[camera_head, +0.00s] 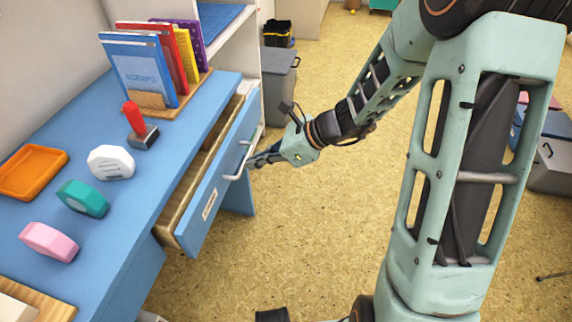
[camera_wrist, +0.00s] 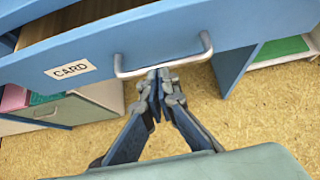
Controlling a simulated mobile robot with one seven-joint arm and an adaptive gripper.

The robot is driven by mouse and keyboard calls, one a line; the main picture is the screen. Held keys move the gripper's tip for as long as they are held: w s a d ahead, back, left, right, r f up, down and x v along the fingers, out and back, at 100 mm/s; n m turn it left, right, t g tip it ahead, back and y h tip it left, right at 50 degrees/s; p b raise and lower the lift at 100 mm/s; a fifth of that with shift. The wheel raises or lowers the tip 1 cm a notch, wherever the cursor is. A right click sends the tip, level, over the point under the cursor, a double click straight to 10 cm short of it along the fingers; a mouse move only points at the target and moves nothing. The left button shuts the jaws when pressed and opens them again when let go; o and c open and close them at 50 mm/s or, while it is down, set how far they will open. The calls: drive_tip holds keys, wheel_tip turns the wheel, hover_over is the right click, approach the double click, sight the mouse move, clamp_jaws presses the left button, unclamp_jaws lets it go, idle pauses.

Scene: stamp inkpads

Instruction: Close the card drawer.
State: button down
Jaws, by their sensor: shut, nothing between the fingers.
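The card drawer (camera_head: 213,190) has a blue front and a wooden inside, and it is pulled out from under the blue desk top. In the wrist view its front (camera_wrist: 190,27) carries a "CARD" label and a light metal bar handle (camera_wrist: 125,72). The handle also shows in the head view (camera_head: 239,162). My gripper (camera_wrist: 158,73) is shut and empty, with its fingertips close to the underside of the handle near its middle. I cannot tell whether they touch it. In the head view my gripper (camera_head: 254,160) is just right of the drawer front, partly hidden by the handle.
The desk top (camera_head: 95,240) holds a red-handled stamp (camera_head: 134,117), an orange tray (camera_head: 33,170), white, teal and pink inkpads (camera_head: 110,161), and a rack of books (camera_head: 140,68). Grey bins (camera_head: 281,80) stand behind. The floor (camera_head: 310,220) before the drawer is open.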

sight(231, 157)
drive_tip(key=a, duration=0.2)
drive_tip(key=w+a, duration=0.1)
drive_tip(key=a, duration=0.1)
drive_tip(key=w+a, duration=0.1)
drive_tip(key=a, duration=0.1)
drive_tip(key=shift+a, duration=0.1)
idle(0.4)
